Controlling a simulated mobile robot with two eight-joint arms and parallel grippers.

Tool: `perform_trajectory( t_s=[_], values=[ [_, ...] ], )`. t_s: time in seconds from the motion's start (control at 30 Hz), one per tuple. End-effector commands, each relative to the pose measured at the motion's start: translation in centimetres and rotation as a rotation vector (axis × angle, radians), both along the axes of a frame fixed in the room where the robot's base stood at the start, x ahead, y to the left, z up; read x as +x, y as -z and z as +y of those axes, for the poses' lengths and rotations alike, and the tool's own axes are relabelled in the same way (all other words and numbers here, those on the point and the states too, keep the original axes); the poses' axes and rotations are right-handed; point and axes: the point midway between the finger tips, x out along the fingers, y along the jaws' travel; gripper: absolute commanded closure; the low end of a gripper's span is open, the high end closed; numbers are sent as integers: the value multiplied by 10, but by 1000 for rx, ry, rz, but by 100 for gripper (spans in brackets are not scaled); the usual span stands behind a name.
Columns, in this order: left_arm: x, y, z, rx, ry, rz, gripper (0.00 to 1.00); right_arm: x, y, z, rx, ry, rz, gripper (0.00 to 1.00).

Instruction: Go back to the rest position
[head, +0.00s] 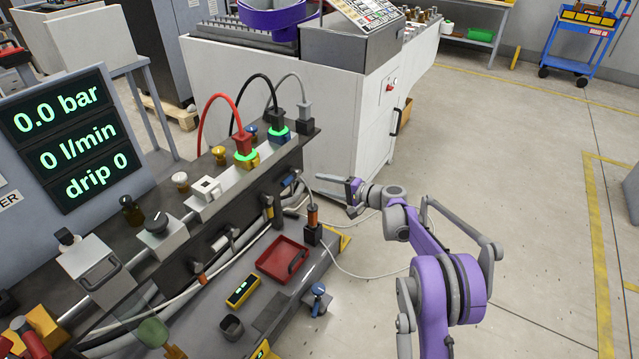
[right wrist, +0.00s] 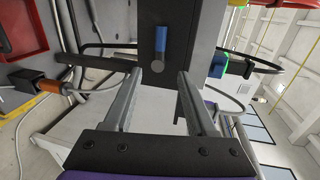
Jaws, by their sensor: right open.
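My right gripper (head: 334,184) is open, off the right end of the bench at the height of the dark fixture panel. In the right wrist view its two grey fingers (right wrist: 162,74) stand apart with nothing held between them. A blue-handled part (right wrist: 165,40) on the dark panel appears beyond the fingertips; I cannot tell whether they touch it. The purple right arm reaches in from the lower right in the head view. My left gripper is not in view.
A red tray (head: 283,261) and yellow meter (head: 243,290) lie on the lower shelf. Red, black and grey cables plug into the panel top.

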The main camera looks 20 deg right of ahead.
Motion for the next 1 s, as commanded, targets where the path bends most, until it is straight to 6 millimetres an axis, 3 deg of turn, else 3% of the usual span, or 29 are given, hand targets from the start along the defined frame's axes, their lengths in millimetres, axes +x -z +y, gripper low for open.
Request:
perform_trajectory(
  t_s=[0.37,0.57,0.77,1.0],
  values=[
    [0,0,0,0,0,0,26,0,0,1,-1,-1,0,43],
    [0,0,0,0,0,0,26,-21,-13,30,-85,-44,42,43],
    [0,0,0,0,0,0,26,-88,-32,86,-303,-143,133,43],
    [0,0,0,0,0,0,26,-198,-39,128,-593,-260,220,43]
  ],
)
